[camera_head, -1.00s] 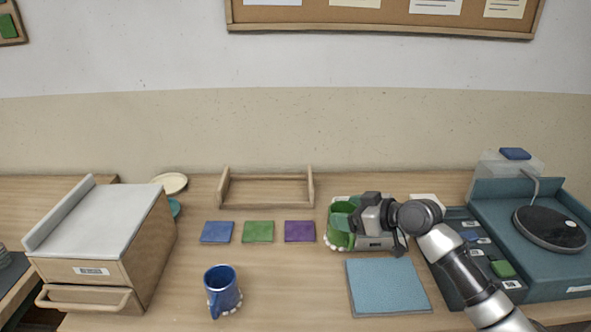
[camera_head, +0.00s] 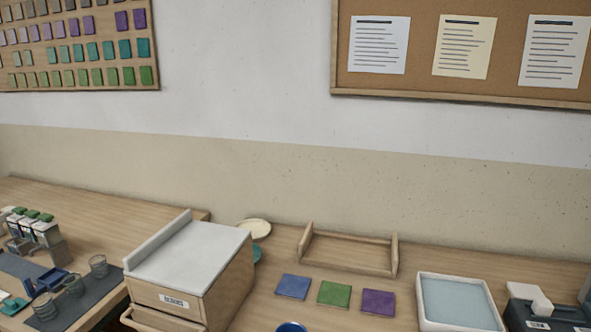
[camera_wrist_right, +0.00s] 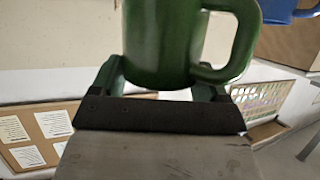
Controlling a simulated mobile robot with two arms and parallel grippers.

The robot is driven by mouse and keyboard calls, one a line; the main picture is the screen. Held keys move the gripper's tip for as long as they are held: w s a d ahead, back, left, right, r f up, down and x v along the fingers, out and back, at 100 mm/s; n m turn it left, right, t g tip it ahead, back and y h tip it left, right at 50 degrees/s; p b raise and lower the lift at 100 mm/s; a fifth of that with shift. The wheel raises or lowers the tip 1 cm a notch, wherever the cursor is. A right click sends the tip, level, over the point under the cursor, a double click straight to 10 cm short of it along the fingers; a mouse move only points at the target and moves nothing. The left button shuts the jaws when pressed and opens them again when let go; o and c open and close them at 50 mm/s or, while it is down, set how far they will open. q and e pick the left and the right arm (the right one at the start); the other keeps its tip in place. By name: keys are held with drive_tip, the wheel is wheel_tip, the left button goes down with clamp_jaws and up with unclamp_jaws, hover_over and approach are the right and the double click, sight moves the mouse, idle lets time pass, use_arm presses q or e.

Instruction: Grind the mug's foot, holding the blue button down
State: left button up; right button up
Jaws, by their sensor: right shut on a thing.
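A green mug (camera_wrist_right: 165,40) fills the upper middle of the right wrist view, its handle toward the right. My right gripper (camera_wrist_right: 158,90) is shut on it, with a finger at each side of its body. The gripper's dark palm edge lies just below the mug in that view. The mug's foot cannot be made out clearly. In the head view neither gripper nor the green mug shows. The grinding wheel and the blue button are outside both current views.
A white tray with a pale blue inside (camera_head: 425,300) stands at the right. Blue (camera_head: 293,286), green (camera_head: 334,294) and purple (camera_head: 378,302) tiles lie before a wooden rack (camera_head: 345,262). A wooden drawer cabinet (camera_head: 205,285) stands left of them. A blue mug's rim (camera_head: 291,327) shows at the bottom edge.

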drive_tip(key=shift+s+d+r, duration=0.15)
drive_tip(key=shift+s, duration=0.05)
idle(0.4)
